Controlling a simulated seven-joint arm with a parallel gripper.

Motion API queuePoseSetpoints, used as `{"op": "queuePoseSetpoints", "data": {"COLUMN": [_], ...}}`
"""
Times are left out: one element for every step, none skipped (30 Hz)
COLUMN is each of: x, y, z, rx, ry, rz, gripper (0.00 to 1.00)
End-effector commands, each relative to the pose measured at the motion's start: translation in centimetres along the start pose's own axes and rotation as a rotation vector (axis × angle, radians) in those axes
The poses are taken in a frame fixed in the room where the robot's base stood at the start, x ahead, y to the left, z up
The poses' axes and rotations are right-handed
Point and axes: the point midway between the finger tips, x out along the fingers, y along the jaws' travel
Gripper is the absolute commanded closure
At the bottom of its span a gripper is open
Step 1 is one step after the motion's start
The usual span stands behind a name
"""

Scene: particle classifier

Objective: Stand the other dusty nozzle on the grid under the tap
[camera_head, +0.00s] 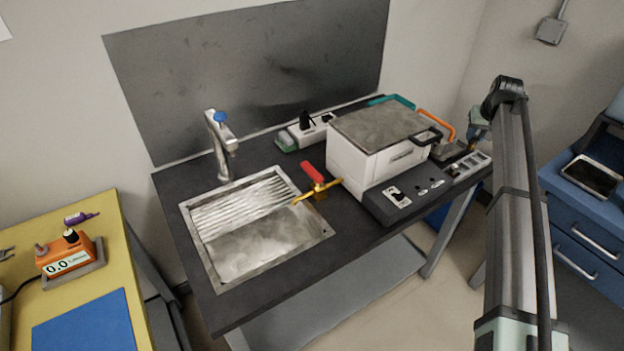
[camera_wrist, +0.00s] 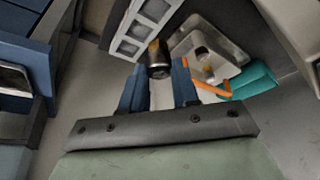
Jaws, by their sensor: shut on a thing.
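In the wrist view, my gripper (camera_wrist: 158,74) has its two blue fingers around a dark, brownish metal nozzle (camera_wrist: 158,57), shut on it. In the head view, the end of my arm is at the far right of the bench, mostly hidden behind my own arm links, and the nozzle cannot be made out. The tap (camera_head: 219,146) with a blue knob stands behind the sink. The ribbed metal grid (camera_head: 245,207) lies below it in the sink's back part, with no nozzle visible on it.
A white machine with a grey lid (camera_head: 386,131) stands between the rack (camera_head: 470,167) and the sink (camera_head: 270,256). A brass valve with a red handle (camera_head: 314,177) reaches over the sink's right edge. The bench front left is clear.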

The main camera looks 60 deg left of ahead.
Motion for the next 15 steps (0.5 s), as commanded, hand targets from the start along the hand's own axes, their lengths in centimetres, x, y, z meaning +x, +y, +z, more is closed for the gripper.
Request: {"op": "queuePoseSetpoints", "data": {"x": [-0.2,-0.4,-0.7,-0.9,-1.3,-1.8,-2.2,-2.5,-2.9,-3.3,-3.6,-4.1,-4.4,-4.8,-5.2], "y": [-0.3,-0.6,-1.0,-1.4,-1.9,-2.6,-3.1,-3.8,-4.8,-5.5,-6.3,-7.1,-7.8,-8.5,-9.4], "z": [0.5,0.8,1.4,1.9,2.5,3.4,4.1,4.7,5.6,6.3,6.9,7.8,8.4,9.1,10.0], "rx": [0.002,0.004,0.008,0.012,0.015,0.022,0.027,0.030,0.033,0.035,0.037,0.041,0.042,0.045,0.048], "ry": [0.000,0.000,0.000,0.000,0.000,0.000,0.000,0.000,0.000,0.001,0.001,0.001,0.001,0.001,0.001], "rz": [0.001,0.001,0.003,0.004,0.006,0.010,0.012,0.013,0.014,0.014,0.015,0.017,0.019,0.019,0.020], "gripper": [1.00,1.00,1.00,1.00,1.00,1.00,1.00,1.00,1.00,1.00,1.00,1.00,1.00,1.00,1.00]}}
